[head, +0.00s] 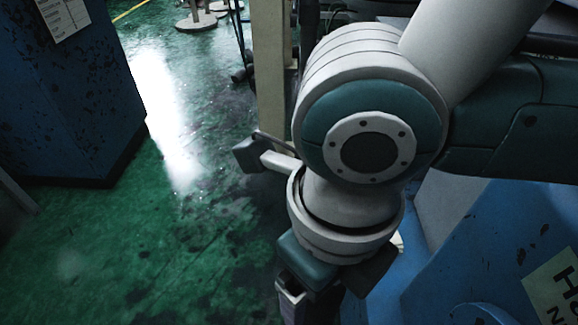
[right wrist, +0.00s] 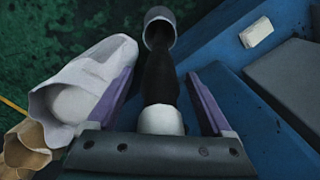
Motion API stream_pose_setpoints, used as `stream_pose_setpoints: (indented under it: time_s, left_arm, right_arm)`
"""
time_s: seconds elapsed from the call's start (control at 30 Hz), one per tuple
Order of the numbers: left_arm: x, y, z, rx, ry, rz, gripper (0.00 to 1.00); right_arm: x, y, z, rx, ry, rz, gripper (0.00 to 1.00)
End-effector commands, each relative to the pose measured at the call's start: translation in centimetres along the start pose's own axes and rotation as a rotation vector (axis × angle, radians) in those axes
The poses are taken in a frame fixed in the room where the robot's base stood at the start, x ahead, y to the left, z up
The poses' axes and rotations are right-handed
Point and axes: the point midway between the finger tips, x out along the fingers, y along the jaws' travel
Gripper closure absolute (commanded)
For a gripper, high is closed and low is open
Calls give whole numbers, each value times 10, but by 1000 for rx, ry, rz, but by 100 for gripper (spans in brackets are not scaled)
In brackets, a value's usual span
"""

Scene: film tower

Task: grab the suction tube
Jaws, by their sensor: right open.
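A dark tube (right wrist: 160,75), apparently the suction tube, shows in the right wrist view. It has a black middle, a pale near end and a grey, cup-like far end. My right gripper (right wrist: 160,76) is open, with one purple finger on each side of the tube and a visible gap to each. I cannot tell how deep the tube sits between the fingers. In the head view my right gripper (head: 305,304) points down at the bottom edge, partly cut off, and the tube cannot be made out there. My left gripper is not in view.
A whitish hollow object (right wrist: 85,85) lies close beside the left finger, with a brown one (right wrist: 28,150) near it. A small white block (right wrist: 257,32) rests on the blue surface (right wrist: 215,45). A blue cabinet (head: 70,100) stands left; the green floor (head: 140,240) between is open.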

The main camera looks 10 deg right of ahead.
Motion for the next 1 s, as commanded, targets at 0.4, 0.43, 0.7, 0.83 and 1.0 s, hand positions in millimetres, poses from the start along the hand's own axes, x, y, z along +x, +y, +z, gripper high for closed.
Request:
stream_pose_setpoints:
  time_s: [0.4, 0.43, 0.7, 0.83, 1.0]
  left_arm:
    - [0, 1, 0, 0, 0, 2, 50]
    - [0, 1, 0, 0, 0, 2, 50]
    - [0, 2, 0, -3, 0, 4, 50]
    - [0, 2, 0, -3, 0, 4, 50]
    - [0, 2, 0, -3, 0, 4, 50]
  right_arm:
    - [-1, 0, 0, 0, -1, 0, 52]
    - [-1, 0, 0, 0, -1, 0, 55]
    - [-1, 0, 0, 0, -1, 0, 85]
    - [-1, 0, 0, 0, -1, 0, 100]
    - [-1, 0, 0, 0, -1, 0, 100]
